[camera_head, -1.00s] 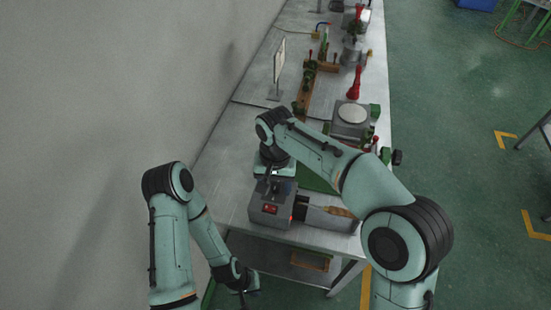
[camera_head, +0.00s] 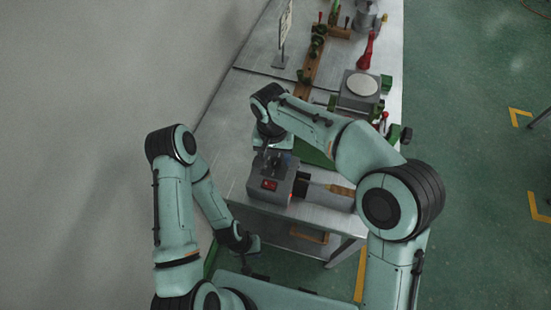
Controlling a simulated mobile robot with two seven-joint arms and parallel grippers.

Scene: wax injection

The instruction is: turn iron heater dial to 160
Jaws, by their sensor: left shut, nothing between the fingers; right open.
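The iron heater, a grey box (camera_head: 283,184) with a red switch (camera_head: 269,184), stands at the near end of the metal table. I cannot make out its dial or any number; the dial may be hidden by my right gripper. My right gripper (camera_head: 268,160) points down at the top of the box, with its fingers over or at its far part. It is open, and I cannot tell whether it touches anything. My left gripper (camera_head: 250,262) hangs low, off the table's near end, away from the heater. It is shut and empty.
A wooden-handled tool (camera_head: 340,190) lies beside the heater on the right. A device with a round white plate (camera_head: 362,85) stands farther back, with a red-handled tool (camera_head: 367,50) behind it. A wooden rack (camera_head: 312,65) and a sign (camera_head: 285,30) stand on the table (camera_head: 225,125).

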